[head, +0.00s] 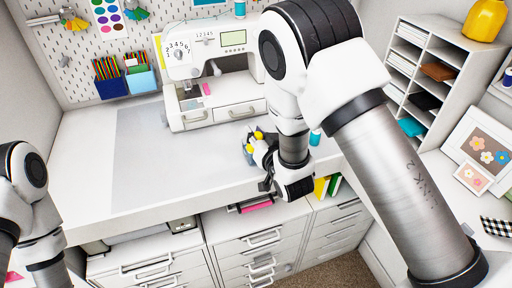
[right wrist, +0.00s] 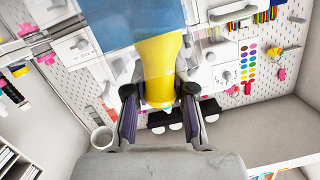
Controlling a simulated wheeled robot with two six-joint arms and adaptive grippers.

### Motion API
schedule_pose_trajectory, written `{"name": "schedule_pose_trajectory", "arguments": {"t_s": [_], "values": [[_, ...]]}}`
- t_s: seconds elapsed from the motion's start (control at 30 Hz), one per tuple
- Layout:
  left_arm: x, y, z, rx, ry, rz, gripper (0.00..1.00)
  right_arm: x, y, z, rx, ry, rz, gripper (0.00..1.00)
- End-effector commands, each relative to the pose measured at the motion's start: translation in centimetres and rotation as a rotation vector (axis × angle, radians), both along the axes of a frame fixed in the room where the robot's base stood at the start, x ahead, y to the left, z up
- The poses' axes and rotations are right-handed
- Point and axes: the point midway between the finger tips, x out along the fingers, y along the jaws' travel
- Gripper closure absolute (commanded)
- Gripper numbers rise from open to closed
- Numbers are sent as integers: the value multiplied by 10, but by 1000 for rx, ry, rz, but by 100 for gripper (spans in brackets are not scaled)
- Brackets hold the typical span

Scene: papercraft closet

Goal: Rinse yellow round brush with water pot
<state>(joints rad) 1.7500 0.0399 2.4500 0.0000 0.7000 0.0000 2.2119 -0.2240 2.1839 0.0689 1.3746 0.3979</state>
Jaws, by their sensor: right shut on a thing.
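My right gripper (head: 262,150) is over the front part of the white worktop, below the sewing machine in the head view. In the right wrist view its two fingers (right wrist: 159,108) are on either side of a rounded yellow object (right wrist: 157,70), shut on it. I cannot tell for certain that this is the yellow round brush. A broad blue, partly see-through shape (right wrist: 140,22) lies beyond it; what it is stays unclear. Small yellow parts show at the gripper in the head view. No water pot is clearly identifiable. My left gripper is out of view; only its arm shows at the left.
A sewing machine (head: 210,85) stands at the back of the worktop (head: 85,170). Drawers (head: 150,268) are below its front edge. A shelf unit (head: 430,70) is at the right. A white cup (right wrist: 102,137) shows in the right wrist view. The worktop's left part is clear.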

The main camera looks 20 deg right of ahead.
Motion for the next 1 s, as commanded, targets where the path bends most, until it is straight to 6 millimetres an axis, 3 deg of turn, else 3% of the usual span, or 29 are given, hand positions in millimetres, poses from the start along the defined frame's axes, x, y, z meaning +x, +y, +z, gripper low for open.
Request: {"name": "schedule_pose_trajectory", "arguments": {"t_s": [0.47, 1.0], "values": [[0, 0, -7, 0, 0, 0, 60, 0, -24, 0, 1, -1, 0, 100], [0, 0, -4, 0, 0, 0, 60, 0, 0, 0, 0, 0, 0, 100]]}}
